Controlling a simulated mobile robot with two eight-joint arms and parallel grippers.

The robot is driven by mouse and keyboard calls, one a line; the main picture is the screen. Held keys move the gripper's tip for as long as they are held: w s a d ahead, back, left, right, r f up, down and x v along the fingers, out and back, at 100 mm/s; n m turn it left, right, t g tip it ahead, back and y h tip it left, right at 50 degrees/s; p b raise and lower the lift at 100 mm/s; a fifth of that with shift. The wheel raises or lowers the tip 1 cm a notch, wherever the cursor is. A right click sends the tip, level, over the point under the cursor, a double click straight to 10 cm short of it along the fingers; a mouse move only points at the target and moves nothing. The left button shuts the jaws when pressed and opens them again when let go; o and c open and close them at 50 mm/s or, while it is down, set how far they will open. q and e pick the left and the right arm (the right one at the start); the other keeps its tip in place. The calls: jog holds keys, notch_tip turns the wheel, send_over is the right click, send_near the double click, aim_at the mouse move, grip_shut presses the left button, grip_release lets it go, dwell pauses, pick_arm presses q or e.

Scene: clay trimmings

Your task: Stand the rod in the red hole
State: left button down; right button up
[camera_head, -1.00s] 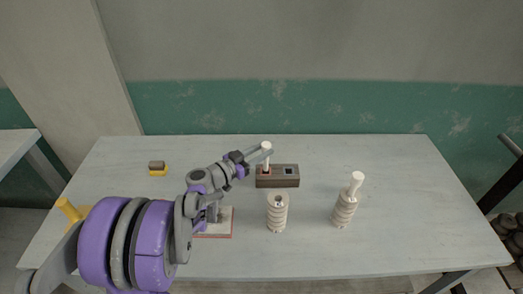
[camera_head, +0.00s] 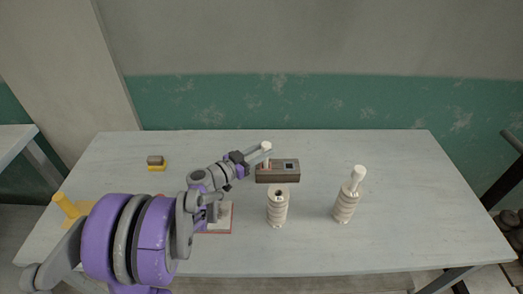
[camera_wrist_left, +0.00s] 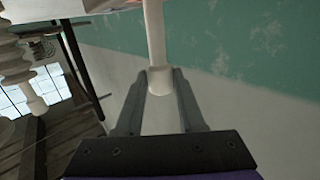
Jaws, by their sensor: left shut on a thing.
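My left gripper (camera_head: 262,150) is shut on a white rod, whose pale top (camera_head: 266,146) shows at its tips. In the left wrist view the rod (camera_wrist_left: 154,40) runs between the two fingers (camera_wrist_left: 157,105). The brown block (camera_head: 278,178) with the holes lies just below the gripper. Its square grey-blue hole (camera_head: 289,166) is clear on the right. A little red shows on the left, where the gripper and rod cover most of the red hole. I cannot tell whether the rod's lower end is inside it. My right gripper is not in view.
A ringed white piece (camera_head: 277,210) with a dark top opening stands in front of the block. Another (camera_head: 345,206), with a white top piece, stands to its right. A red-edged pad (camera_head: 222,225) lies under my arm. The table's right side is clear.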

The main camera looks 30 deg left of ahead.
pick_arm(q)
jog(key=shift+f+b, duration=1.15)
jog(key=shift+f, duration=0.45)
jog(key=shift+c, duration=2.2)
grip_release()
jog(key=shift+r, duration=0.1)
notch_tip(320, 180, up, 10)
jog(key=p, duration=0.2)
